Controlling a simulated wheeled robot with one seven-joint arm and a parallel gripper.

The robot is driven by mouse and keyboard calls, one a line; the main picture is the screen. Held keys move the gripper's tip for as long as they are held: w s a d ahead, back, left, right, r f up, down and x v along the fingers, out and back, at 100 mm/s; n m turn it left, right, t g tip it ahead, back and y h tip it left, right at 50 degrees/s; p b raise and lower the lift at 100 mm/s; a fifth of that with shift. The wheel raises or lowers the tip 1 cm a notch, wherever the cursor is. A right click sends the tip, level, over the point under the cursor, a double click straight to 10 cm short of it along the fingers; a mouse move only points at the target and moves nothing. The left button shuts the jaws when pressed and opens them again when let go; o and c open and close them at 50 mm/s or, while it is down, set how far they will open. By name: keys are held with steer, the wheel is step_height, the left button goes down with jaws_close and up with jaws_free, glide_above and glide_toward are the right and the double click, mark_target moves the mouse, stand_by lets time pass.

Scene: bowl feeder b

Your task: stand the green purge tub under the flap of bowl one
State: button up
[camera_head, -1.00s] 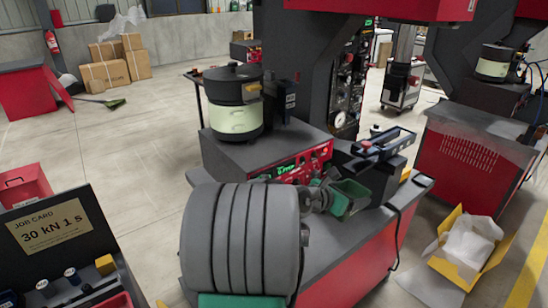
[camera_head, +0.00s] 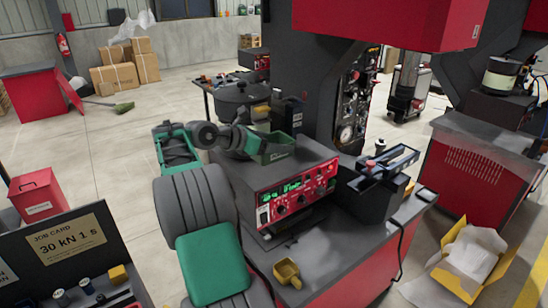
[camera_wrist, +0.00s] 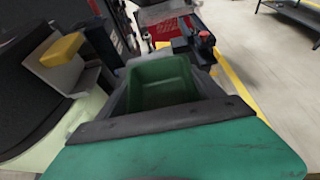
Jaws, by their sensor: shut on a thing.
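The green purge tub (camera_head: 274,148) is in my gripper (camera_head: 248,142), raised in front of bowl one (camera_head: 240,98), above the red-fronted control unit. Its open top shows in the wrist view (camera_wrist: 160,82), beyond the dark jaw bar of my gripper (camera_wrist: 155,120). Bowl one has a black lid, and the tub and my arm hide much of its lower body in the head view. A yellow piece on a grey outlet (camera_wrist: 62,50) is at the left in the wrist view, apart from the tub; it may be the flap. The tub's base is hidden there.
The control unit (camera_head: 295,195) has lit green displays. A yellow scoop (camera_head: 288,272) lies on the bench in front. A black holder (camera_head: 375,190) stands to the right. A dark press column rises close behind the tub. A second bowl (camera_head: 500,75) is far right.

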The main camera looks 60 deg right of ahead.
steer(key=w+d+f, duration=0.1)
steer(key=d+f, duration=0.1)
steer(key=f, duration=0.1)
steer(key=w+d+f, duration=0.1)
steer(key=d+f, duration=0.1)
steer(key=shift+w+f+p, duration=0.25)
steer(key=shift+w+p, duration=0.1)
steer(key=shift+p, duration=0.05)
steer(key=f, duration=0.1)
steer(key=f+p, duration=0.1)
steer(key=f, duration=0.1)
steer(key=shift+w+d+f, duration=0.1)
steer(key=shift+d+f, duration=0.1)
steer(key=shift+f, duration=0.05)
steer(key=o, duration=1.5)
steer(key=shift+f, duration=0.15)
